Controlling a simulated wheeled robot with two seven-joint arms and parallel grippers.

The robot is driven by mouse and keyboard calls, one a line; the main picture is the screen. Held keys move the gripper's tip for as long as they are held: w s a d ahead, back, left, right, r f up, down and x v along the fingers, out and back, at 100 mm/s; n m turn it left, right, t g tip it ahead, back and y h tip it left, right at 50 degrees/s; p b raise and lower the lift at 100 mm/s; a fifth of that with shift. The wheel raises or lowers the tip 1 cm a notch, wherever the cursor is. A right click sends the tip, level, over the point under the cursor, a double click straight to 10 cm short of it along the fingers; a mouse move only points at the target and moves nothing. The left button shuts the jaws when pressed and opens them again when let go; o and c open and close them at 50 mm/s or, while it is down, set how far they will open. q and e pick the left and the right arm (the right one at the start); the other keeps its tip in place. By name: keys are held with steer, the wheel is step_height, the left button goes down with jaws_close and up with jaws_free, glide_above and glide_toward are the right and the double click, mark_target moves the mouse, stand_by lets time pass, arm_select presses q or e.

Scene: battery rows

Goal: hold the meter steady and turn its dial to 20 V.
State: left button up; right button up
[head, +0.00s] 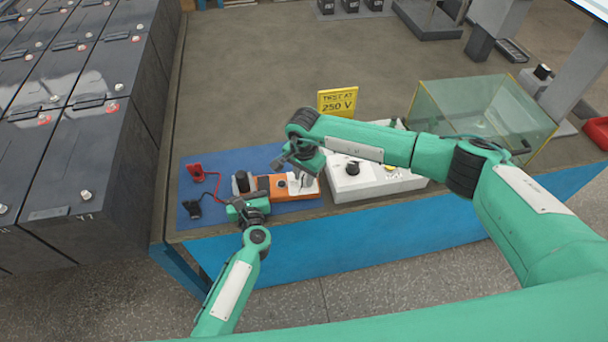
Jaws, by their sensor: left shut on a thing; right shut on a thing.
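The orange meter (266,183) lies on the blue mat (222,165), with a pale section at its right end. My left gripper (242,184) is shut on the meter's left end. My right gripper (298,178) reaches down from above over the meter's right part and is shut, apparently on the dial. The dial is mostly hidden behind the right gripper, and its setting cannot be read. A red probe clip (196,172) and a black probe clip (192,208) lie on the mat left of the meter, with a red lead running toward it.
A white box with a black knob (372,184) stands right of the meter, partly under my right arm. A yellow sign (338,102) reading "TEST AT 250 V" stands behind. A glass-walled case (480,110) is at the right. Black batteries (75,150) fill the left.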

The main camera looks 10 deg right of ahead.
steer(key=shift+m, duration=0.3)
steer(key=m, duration=0.6)
steer(key=shift+w, duration=0.1)
steer(key=m, duration=0.7)
steer(key=shift+w+m, duration=0.1)
steer(key=shift+m, duration=0.2)
steer(key=m, duration=0.4)
steer(key=shift+m, duration=0.3)
steer(key=m, duration=0.4)
steer(key=shift+w+m, duration=0.1)
steer(key=shift+m, duration=0.3)
steer(key=o, duration=1)
